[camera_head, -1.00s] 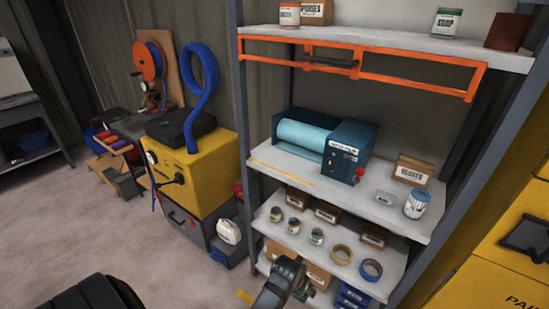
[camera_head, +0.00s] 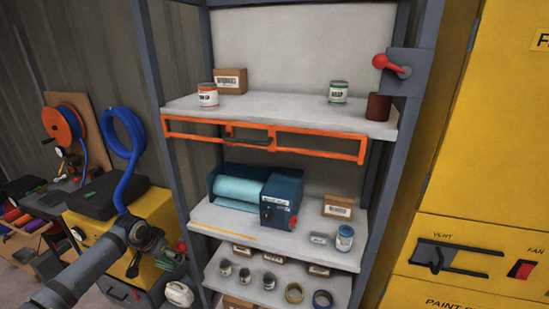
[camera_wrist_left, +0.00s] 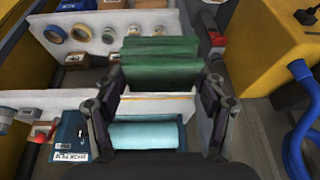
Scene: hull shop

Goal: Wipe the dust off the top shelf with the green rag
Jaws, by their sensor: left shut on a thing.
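The top shelf (camera_head: 275,109) is a pale board in the grey rack. A can with an orange lid band (camera_head: 208,94), a cardboard box (camera_head: 230,80), a green-labelled can (camera_head: 338,92) and a dark red cup (camera_head: 378,106) stand on it. I cannot make out dust on it. My left gripper (camera_head: 150,247) is left of the rack, below the top shelf, in front of the yellow machine. In the left wrist view it is shut on the folded green rag (camera_wrist_left: 160,66). In the head view the rag is mostly hidden. My right gripper is not in view.
An orange frame (camera_head: 318,154) with a dark handle hangs under the top shelf's front edge. The middle shelf holds a blue roll dispenser (camera_head: 281,199). A red-knobbed lever (camera_head: 391,66) sits on the right post. A yellow cabinet (camera_head: 450,215) stands right, a blue hose (camera_head: 127,160) left.

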